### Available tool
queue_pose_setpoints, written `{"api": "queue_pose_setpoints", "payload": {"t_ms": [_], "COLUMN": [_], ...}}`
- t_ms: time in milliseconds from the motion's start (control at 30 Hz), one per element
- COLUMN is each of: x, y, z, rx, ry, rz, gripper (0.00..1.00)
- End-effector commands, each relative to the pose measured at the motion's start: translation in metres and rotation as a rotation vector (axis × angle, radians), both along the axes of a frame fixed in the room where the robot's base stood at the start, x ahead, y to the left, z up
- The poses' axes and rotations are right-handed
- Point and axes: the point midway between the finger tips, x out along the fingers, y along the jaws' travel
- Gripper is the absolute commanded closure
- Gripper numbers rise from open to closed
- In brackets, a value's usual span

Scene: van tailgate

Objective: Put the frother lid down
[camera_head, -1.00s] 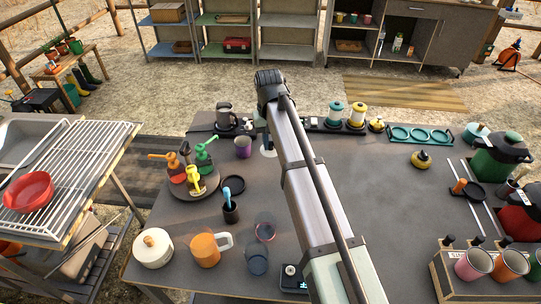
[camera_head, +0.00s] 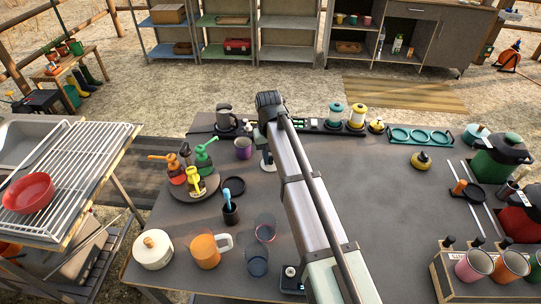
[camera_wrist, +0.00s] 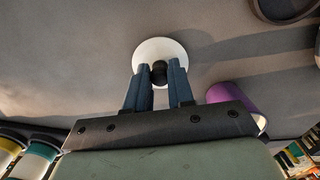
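The frother lid is a white disc with a black knob. In the wrist view the lid (camera_wrist: 148,51) lies ahead of my gripper (camera_wrist: 161,72), whose two blue-grey fingers stand on either side of the knob and appear closed on it. In the head view only a small white part of the lid (camera_head: 267,164) shows left of my arm, low over the grey tabletop. My arm hides the rest and the fingertips there. I cannot tell whether the lid touches the table.
A purple cup (camera_head: 243,149) stands close on the left, also in the wrist view (camera_wrist: 236,99). A dark jug (camera_head: 225,118) stands behind it. A round tray with coloured pump bottles (camera_head: 203,155) is further left. The tabletop (camera_head: 370,200) right of my arm is clear.

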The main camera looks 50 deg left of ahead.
Motion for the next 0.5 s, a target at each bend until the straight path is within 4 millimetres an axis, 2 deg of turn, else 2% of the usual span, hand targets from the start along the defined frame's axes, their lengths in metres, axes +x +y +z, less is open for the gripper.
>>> {"api": "queue_pose_setpoints", "payload": {"t_ms": [33,233,500], "x": [0.0,0.0,0.0001], "y": [0.0,0.0,-0.0001], "z": [0.0002,0.0003,0.0019], "rx": [0.0,0.0,0.0], "ry": [0.0,0.0,0.0], "rz": [0.0,0.0,0.0], "gripper": [0.72,0.54,0.54]}}
